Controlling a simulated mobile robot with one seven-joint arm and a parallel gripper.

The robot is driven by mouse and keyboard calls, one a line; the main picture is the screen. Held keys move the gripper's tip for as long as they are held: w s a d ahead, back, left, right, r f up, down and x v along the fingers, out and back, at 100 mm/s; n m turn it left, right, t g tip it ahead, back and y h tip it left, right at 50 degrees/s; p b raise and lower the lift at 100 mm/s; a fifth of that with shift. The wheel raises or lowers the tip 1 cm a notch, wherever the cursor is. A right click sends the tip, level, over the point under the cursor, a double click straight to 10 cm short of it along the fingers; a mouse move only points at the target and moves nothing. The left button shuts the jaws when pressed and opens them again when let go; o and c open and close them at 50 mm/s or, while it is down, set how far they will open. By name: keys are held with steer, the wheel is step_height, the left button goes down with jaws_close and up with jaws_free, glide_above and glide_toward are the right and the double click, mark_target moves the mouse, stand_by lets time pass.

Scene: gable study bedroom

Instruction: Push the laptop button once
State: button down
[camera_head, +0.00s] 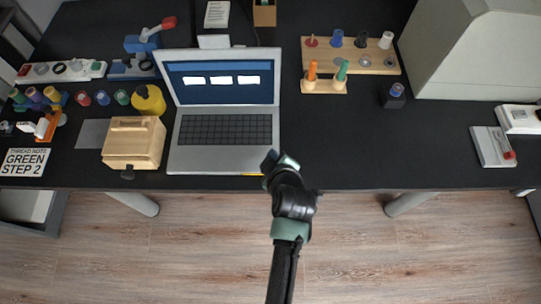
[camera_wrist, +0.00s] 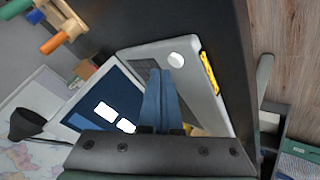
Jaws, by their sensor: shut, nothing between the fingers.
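The open silver laptop (camera_head: 222,160) stands on the black desk, its lit blue screen showing white panels. In the wrist view, the laptop (camera_wrist: 205,110) has a white oval spot (camera_wrist: 176,60) on its deck, which looks like a button. A yellow strip (camera_wrist: 210,73) lies along its front edge; the strip (camera_head: 252,174) also shows in the head view. My gripper (camera_head: 270,160) is at the laptop's front right corner and hides part of it. In the wrist view, my gripper (camera_wrist: 160,74) has its blue fingers together and empty, tips beside the white spot. Contact cannot be told.
A wooden box (camera_head: 134,143) stands left of the laptop, with a yellow round container (camera_head: 149,101) behind it. A wooden peg board (camera_head: 350,60) and a holder with orange and green pegs (camera_head: 324,86) stand to the right. The desk's front right is mostly clear.

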step_height(320, 180, up, 5)
steer(key=p, duration=0.4)
steer(key=shift+p, duration=0.3)
stand_by(0.7)
